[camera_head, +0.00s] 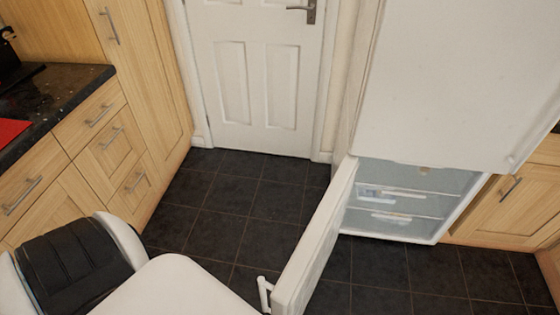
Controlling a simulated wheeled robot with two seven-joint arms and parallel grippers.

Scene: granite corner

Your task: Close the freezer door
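The white freezer door (316,245) stands wide open and swings out toward me from the left side of the freezer compartment. A white handle (265,293) is on its outer face near the bottom of the view. The open compartment (395,200) shows several drawers or shelves inside. The white upper fridge door (445,80) above it looks closed. My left arm shows at the lower left as black and white links. Neither gripper is in view.
Wooden cabinets (125,150) with a dark granite worktop (60,90) line the left. A closed white door (255,75) is at the back. A wooden cabinet (510,205) stands right of the freezer. Dark tiled floor (235,200) is clear between the left cabinets and the freezer door.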

